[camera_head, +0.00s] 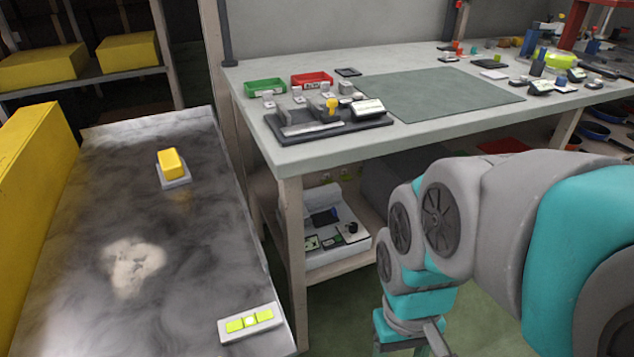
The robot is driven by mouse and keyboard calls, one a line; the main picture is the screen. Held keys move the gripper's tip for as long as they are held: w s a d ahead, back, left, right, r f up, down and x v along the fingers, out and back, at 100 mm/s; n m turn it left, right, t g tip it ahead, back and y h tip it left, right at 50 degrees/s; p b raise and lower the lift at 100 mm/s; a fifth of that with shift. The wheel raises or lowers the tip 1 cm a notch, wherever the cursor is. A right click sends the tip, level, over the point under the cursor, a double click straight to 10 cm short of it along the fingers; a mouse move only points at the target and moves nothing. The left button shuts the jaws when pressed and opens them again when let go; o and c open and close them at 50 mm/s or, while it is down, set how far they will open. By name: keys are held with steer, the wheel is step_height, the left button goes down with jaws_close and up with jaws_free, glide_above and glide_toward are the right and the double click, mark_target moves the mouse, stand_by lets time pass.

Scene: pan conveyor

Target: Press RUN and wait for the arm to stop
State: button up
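A white panel (252,324) with yellow-green squares in a row and a brighter spot in the middle lies at the near right edge of the grey, stained surface (75,270) on the left. A yellow block-like button (171,162) on a grey base sits farther back on that surface. I cannot read the word RUN on either. My grey and teal arm comes in from the right. My gripper (412,345) is at the bottom edge, right of the panel and apart from it. Its fingertips are cut off, so I cannot tell whether it is open.
A pale workbench (300,160) behind holds a green bin (265,88), a red bin (312,80), a dark fixture (330,125), a green mat (440,97) and several small items. A white bin (335,260) is beneath it. A yellow box (30,200) borders the left surface.

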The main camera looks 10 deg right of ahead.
jaws_close()
stand_by(1.5)
